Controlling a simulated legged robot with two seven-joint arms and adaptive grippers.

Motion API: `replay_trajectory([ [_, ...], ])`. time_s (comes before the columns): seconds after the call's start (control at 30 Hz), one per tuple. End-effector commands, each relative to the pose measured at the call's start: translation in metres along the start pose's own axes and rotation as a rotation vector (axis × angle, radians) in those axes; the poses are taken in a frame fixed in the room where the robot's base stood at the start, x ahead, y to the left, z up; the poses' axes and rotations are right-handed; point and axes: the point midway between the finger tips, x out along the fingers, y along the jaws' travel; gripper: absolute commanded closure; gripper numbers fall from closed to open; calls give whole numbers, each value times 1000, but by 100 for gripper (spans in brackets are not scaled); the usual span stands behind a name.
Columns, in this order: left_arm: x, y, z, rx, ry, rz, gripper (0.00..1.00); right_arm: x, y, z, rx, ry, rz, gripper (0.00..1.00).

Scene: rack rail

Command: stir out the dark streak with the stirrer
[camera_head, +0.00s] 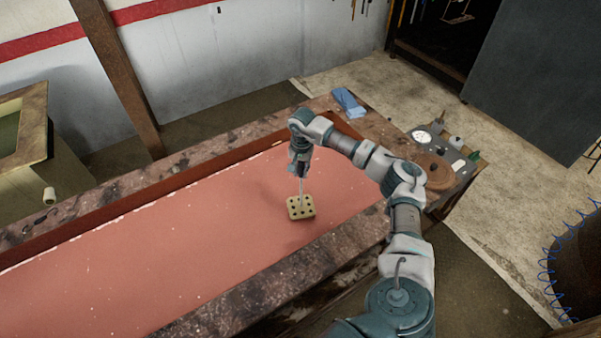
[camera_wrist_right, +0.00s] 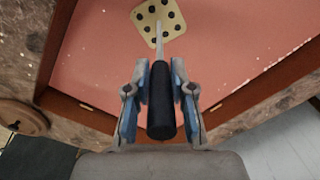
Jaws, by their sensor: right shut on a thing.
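The stirrer's pale square head with dark holes (camera_head: 300,207) is at the surface of the pink-red filled tray (camera_head: 190,250), toward its right end. In the right wrist view, the stirrer's black handle (camera_wrist_right: 161,100) stands between the fingers of my right gripper (camera_wrist_right: 160,95), which is shut on it; the thin shaft runs to the head (camera_wrist_right: 160,20). My right gripper (camera_head: 300,172) is above the head in the head view. Whether the head touches the bottom is hidden. No dark streak stands out clearly on the pink surface. My left gripper is not in view.
The tray has a raised brown rim (camera_head: 130,215) and sits in a stone-like speckled bench. A blue cloth (camera_head: 348,102) lies on the far corner. A brown round object (camera_head: 434,172) and a dark panel with small items (camera_head: 452,150) are at the right end.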

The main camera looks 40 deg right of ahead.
Motion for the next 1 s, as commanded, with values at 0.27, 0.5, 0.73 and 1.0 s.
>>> replay_trajectory([
  [0.27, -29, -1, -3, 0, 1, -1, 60, -42, 0, 0, 0, 1, -1, 100],
  [0.5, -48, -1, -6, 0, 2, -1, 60, -74, -1, 0, 1, 2, -1, 100],
  [0.73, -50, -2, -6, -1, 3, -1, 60, -98, -1, 0, 1, 3, -2, 100],
  [1.0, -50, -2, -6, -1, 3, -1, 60, -105, -1, 0, 1, 1, 0, 100],
])
